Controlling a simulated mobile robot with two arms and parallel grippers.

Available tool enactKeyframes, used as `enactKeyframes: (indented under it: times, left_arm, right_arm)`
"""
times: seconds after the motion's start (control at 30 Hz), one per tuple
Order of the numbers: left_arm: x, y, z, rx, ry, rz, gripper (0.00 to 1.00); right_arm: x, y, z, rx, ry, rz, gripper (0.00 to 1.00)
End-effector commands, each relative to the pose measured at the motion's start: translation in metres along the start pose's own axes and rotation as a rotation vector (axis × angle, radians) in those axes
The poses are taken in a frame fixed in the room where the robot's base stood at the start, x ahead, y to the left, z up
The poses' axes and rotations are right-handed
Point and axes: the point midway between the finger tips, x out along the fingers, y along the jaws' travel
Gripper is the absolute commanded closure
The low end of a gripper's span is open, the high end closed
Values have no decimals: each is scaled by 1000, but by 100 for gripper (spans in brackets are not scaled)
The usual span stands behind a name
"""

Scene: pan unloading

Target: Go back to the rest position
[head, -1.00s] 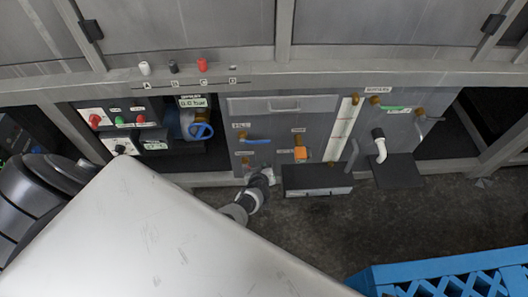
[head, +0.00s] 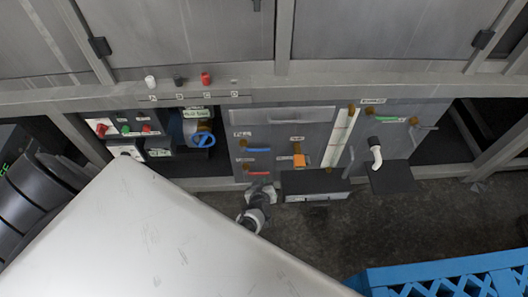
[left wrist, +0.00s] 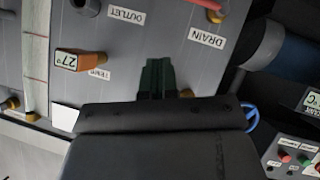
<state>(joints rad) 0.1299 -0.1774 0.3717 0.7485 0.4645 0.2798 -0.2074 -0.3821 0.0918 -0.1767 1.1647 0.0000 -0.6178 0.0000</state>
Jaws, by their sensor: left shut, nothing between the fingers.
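My left gripper (head: 262,188) is in front of the lower part of a grey machine panel (head: 285,125), just below a red handle (head: 258,173). Its arm is mostly hidden by a large pale surface at lower left. In the left wrist view the dark fingers (left wrist: 157,78) are together, with nothing seen between them. They point at the grey panel, between the OUTLET and DRAIN labels as seen there. My right gripper is not in view.
Parts stick out of the panel: a blue handle (head: 258,149), an orange gauge (head: 299,160), a white spout (head: 376,155) and a dark ledge (head: 315,185). A blue wheel (head: 204,140) is at left. A blue crate (head: 440,278) stands on the floor at lower right.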

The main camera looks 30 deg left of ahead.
Motion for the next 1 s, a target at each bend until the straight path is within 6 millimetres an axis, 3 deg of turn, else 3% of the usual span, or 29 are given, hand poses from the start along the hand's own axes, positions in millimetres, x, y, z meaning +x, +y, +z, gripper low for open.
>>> enactKeyframes:
  times: [0.6, 0.67, 0.77, 0.9, 1.0]
  left_arm:
    - [-3, -4, 5, 27, -23, 12, 100]
    - [-9, -12, 14, 79, -69, 37, 100]
    - [-32, -34, 46, 238, -227, 100, 100]
    - [-83, -71, 99, 486, -495, 158, 100]
    - [-116, -93, 124, 612, -635, 167, 100]
  right_arm:
    - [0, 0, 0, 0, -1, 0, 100]
    - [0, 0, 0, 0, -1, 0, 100]
    - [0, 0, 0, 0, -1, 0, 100]
    - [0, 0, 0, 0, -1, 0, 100]
    - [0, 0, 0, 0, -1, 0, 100]
